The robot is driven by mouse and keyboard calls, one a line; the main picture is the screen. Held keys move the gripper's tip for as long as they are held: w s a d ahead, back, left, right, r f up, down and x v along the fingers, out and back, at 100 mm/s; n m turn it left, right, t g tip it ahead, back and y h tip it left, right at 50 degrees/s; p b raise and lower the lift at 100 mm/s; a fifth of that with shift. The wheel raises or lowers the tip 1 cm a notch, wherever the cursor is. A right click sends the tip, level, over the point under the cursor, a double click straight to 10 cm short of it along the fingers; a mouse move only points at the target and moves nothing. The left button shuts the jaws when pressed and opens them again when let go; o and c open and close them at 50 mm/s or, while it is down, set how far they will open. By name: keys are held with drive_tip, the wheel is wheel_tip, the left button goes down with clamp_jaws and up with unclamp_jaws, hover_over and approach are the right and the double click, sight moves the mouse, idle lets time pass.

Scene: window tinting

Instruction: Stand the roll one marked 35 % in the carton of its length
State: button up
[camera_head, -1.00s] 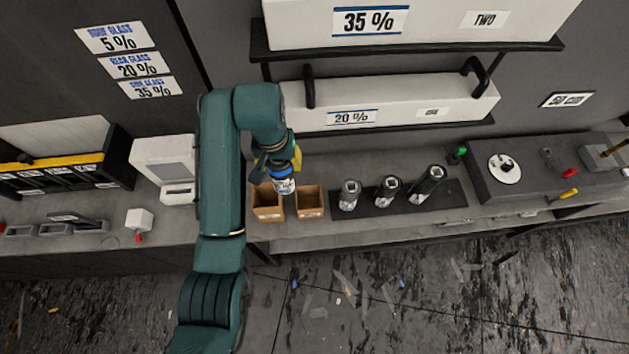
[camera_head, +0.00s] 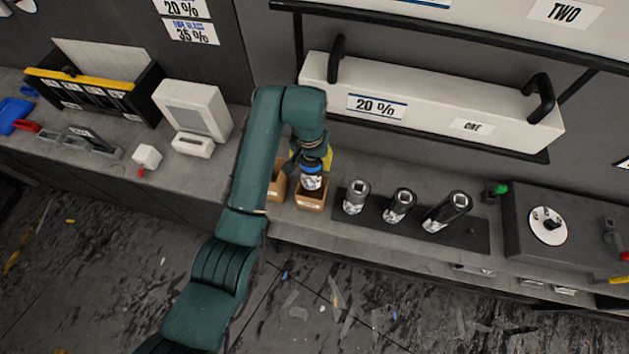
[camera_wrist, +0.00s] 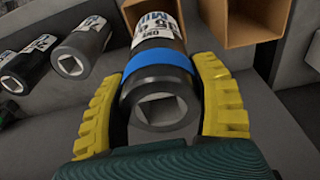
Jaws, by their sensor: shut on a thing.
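My gripper (camera_wrist: 165,105) is shut on a dark bottle-like piece with a square hole in its end, a blue band and a white label (camera_wrist: 158,70); the label's print is only partly readable. In the head view the same banded piece (camera_head: 312,177) is upright over the right one of two small open cartons (camera_head: 311,201). Whether its lower end is inside that carton cannot be told. The other carton (camera_head: 278,186) is partly behind my arm.
Several similar dark pieces stand or lean on a black mat (camera_head: 465,236) right of the cartons. A grey machine with a white disc (camera_head: 548,226) is farther right. A long white box marked 20 % ONE (camera_head: 430,108) is on the shelf above. A white monitor (camera_head: 193,110) is at left.

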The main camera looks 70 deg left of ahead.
sight(312, 182)
wheel_tip(312, 182, down, 12)
drive_tip(key=shift+w+f+b, duration=0.1)
drive_tip(key=shift+b, duration=0.25)
drive_tip(key=o, duration=1.3)
drive_tip(key=shift+f, duration=0.1)
drive_tip(key=shift+c, duration=0.2)
drive_tip(key=r, duration=0.8)
drive_tip(key=s+d+r+p, duration=0.1)
drive_tip(key=r, duration=0.3)
drive_tip(key=shift+d+r, duration=0.1)
